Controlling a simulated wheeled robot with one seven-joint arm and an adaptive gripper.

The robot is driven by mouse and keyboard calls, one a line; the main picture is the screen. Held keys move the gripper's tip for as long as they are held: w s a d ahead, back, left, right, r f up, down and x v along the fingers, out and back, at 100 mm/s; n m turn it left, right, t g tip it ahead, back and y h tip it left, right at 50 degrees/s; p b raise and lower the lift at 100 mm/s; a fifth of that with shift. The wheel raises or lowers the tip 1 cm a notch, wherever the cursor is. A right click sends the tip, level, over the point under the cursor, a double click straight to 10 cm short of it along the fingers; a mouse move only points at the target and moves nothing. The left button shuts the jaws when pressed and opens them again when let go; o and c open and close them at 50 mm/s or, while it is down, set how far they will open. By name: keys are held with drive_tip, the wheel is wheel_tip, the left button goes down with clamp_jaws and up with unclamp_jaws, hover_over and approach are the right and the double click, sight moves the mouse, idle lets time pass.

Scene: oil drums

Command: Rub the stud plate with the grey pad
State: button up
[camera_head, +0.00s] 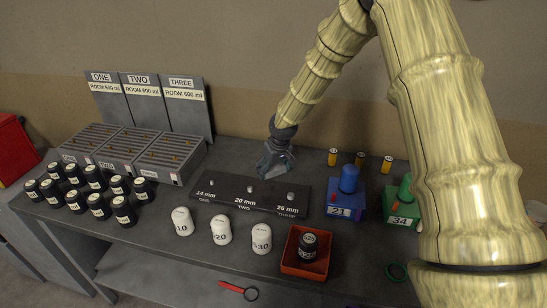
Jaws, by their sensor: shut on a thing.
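The stud plate (267,208) is a dark bar lying on the grey bench, with three pale studs on top. I cannot tell whether the pad touches the plate or the bench.
White drums (221,232) stand in front of the plate, beside a red tray (289,266) holding a black drum (308,246). Several black drums (97,205) and slotted racks (168,157) are left. Blue (347,197) and green (400,207) stations stand right. A red-handled ring (236,289) lies lower.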

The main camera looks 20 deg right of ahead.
sight(272, 165)
drive_tip(key=shift+w+r+p, duration=0.2)
drive_tip(key=shift+r+p, duration=0.2)
drive_tip(key=shift+r, duration=0.35)
drive_tip(key=shift+p+v, duration=0.5)
drive_tip(key=shift+v, duration=0.45)
drive_tip(key=shift+w, duration=0.15)
